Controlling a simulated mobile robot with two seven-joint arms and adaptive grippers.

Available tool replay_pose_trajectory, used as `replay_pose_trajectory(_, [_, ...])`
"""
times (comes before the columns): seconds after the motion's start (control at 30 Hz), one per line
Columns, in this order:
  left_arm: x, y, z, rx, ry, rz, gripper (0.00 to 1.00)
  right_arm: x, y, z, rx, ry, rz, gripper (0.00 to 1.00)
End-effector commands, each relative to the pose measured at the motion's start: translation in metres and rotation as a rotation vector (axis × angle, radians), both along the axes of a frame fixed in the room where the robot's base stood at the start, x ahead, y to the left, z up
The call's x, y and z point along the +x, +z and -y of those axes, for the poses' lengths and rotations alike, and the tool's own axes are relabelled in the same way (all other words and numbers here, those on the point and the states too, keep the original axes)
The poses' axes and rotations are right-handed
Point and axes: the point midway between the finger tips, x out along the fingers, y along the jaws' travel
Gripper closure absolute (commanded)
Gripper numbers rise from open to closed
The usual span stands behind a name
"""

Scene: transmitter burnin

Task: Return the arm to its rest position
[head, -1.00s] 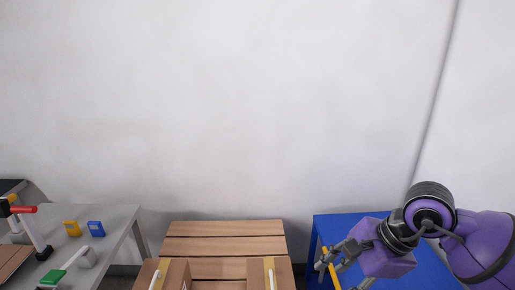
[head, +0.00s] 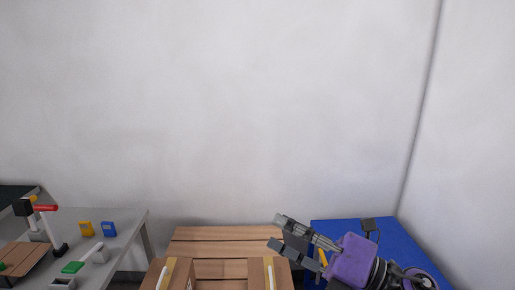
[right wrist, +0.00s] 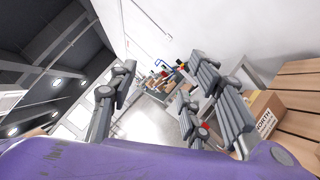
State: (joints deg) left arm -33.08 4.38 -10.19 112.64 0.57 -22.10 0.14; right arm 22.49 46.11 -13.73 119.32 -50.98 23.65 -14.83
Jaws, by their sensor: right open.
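My right gripper (head: 283,233) shows in the head view at the lower right, with its purple arm behind it. Its fingers point left, in front of the blue table's left edge. It also shows in the right wrist view (right wrist: 165,100), where the fingers are spread apart with nothing between them.
A grey table (head: 128,222) at the left bears yellow, blue, green and red-topped items.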

Motion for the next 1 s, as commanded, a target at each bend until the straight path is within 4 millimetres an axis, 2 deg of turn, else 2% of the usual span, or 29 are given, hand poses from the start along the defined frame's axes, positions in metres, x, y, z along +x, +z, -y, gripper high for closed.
replay_pose_trajectory(0.03, [-0.003, 0.0, 0.0, -0.001, 0.001, -0.005, 0.55, 0.016, -0.025, 0.025, 0.212, -0.115, -0.217, 0.55])
replay_pose_trajectory(0.1, [-0.009, -0.003, 0.0, -0.002, 0.002, -0.018, 0.55, 0.03, -0.065, 0.059, 0.444, -0.25, -0.463, 0.55])
replay_pose_trajectory(0.17, [-0.014, -0.006, -0.001, -0.001, 0.003, -0.029, 0.55, 0.032, -0.104, 0.083, 0.597, -0.35, -0.637, 0.55])
replay_pose_trajectory(0.2, [-0.017, -0.007, -0.001, 0.0, 0.003, -0.035, 0.55, 0.03, -0.132, 0.097, 0.685, -0.411, -0.74, 0.55])
replay_pose_trajectory(0.27, [-0.019, -0.007, -0.002, 0.001, 0.003, -0.038, 0.55, 0.021, -0.174, 0.114, 0.805, -0.496, -0.885, 0.55])
replay_pose_trajectory(0.3, [-0.02, -0.007, -0.002, 0.002, 0.002, -0.038, 0.55, 0.012, -0.202, 0.124, 0.877, -0.554, -0.974, 0.55])
replay_pose_trajectory(0.37, [-0.019, -0.005, -0.003, 0.004, 0.0, -0.036, 0.55, -0.007, -0.243, 0.135, 0.98, -0.635, -1.101, 0.55])
replay_pose_trajectory(0.4, [-0.018, -0.004, -0.003, 0.005, -0.002, -0.034, 0.55, -0.022, -0.269, 0.14, 1.044, -0.687, -1.181, 0.55])
replay_pose_trajectory(0.47, [-0.017, -0.003, -0.004, 0.006, -0.004, -0.031, 0.55, -0.047, -0.307, 0.146, 1.135, -0.765, -1.295, 0.55])
replay_pose_trajectory(0.5, [-0.016, -0.002, -0.004, 0.008, -0.006, -0.029, 0.55, -0.067, -0.332, 0.148, 1.191, -0.815, -1.366, 0.55])
replay_pose_trajectory(0.57, [-0.015, 0.0, -0.004, 0.008, -0.008, -0.026, 0.55, -0.099, -0.365, 0.149, 1.274, -0.886, -1.467, 0.55])
replay_pose_trajectory(0.6, [-0.014, 0.001, -0.005, 0.009, -0.009, -0.024, 0.55, -0.122, -0.385, 0.149, 1.327, -0.933, -1.528, 0.55])
replay_pose_trajectory(0.7, [-0.01, 0.003, -0.004, 0.009, -0.011, -0.017, 0.55, -0.179, -0.425, 0.143, 1.442, -1.034, -1.651, 0.55])
replay_pose_trajectory(0.8, [-0.006, 0.006, -0.003, 0.008, -0.012, -0.01, 0.55, -0.229, -0.449, 0.137, 1.527, -1.11, -1.713, 0.55])
replay_pose_trajectory(0.9, [-0.004, 0.008, -0.002, 0.007, -0.013, -0.005, 0.55, -0.265, -0.462, 0.136, 1.566, -1.171, -1.739, 0.55])
replay_pose_trajectory(1.0, [-0.003, 0.008, -0.002, 0.005, -0.011, -0.003, 0.55, -0.283, -0.467, 0.136, 1.576, -1.203, -1.752, 0.55])
